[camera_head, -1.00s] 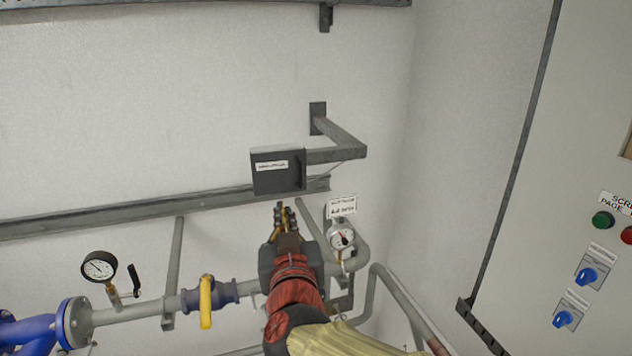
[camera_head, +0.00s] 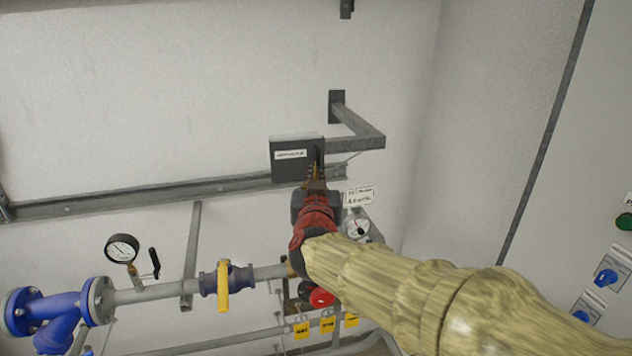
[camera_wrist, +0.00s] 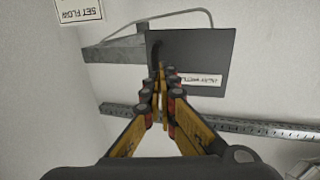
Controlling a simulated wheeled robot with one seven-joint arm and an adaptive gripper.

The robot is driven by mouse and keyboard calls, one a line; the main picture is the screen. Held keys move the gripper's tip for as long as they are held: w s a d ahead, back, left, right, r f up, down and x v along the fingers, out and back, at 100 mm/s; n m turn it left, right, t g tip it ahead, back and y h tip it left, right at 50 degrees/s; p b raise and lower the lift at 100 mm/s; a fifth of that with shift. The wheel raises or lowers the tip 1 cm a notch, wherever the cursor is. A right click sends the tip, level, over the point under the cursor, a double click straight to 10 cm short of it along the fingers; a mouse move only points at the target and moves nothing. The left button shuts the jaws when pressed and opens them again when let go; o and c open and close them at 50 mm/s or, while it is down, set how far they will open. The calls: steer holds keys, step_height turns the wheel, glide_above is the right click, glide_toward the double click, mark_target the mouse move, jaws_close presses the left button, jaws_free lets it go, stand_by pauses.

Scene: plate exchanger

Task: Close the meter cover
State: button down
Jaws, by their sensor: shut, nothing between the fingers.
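The meter cover (camera_head: 288,164) is a dark grey box front with a white label, at the end of a wall bracket in the head view. It also shows in the wrist view (camera_wrist: 213,55), upside down, with a dark handle at its edge. My gripper (camera_head: 316,176) is at the cover's right edge, by the handle. In the wrist view the fingers (camera_wrist: 161,80) are shut together, with their tips just at the handle (camera_wrist: 156,50). I cannot tell whether they touch it. The cover's hinge and inside are hidden.
The grey bracket (camera_head: 355,143) holds the box off the wall. A horizontal rail (camera_head: 150,196) runs behind it. A round gauge (camera_head: 357,229) and a white tag (camera_head: 360,196) are right of my wrist. A yellow-handled valve (camera_head: 223,286) and pipes lie below left. A control cabinet stands at right.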

steer(key=shift+w, duration=0.5)
steer(key=shift+w+d+r, duration=0.15)
steer(key=shift+w+d, duration=0.1)
steer(key=shift+w, duration=0.55)
steer(key=shift+d, duration=0.1)
